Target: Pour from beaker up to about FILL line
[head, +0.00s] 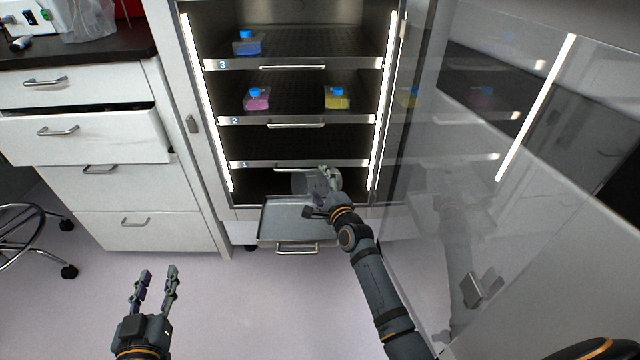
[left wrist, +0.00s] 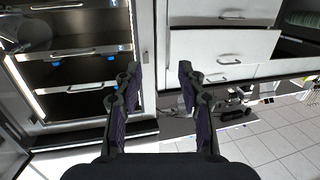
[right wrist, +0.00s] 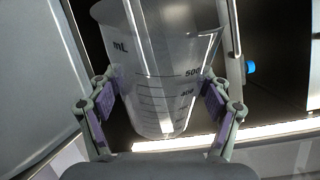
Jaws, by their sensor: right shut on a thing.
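A clear beaker (right wrist: 160,60) with mL markings is between the fingers of my right gripper (right wrist: 162,88), which is shut on it. In the head view the beaker (head: 303,184) shows faintly above the back of the pulled-out bottom tray (head: 290,220), beside my right gripper (head: 323,182). I cannot tell its tilt or whether it holds liquid. No FILL line is readable in any view. My left gripper (head: 159,271) is open and empty over the floor in front of the cabinet, and it also shows open in the left wrist view (left wrist: 159,70).
The lit cabinet's shelves hold blue-capped flasks: a blue one (head: 247,44) on shelf 3, a pink one (head: 257,100) and a yellow one (head: 337,99) on shelf 2. The glass door (head: 490,150) stands open at right. White drawers (head: 80,135) stand at left, one slightly open.

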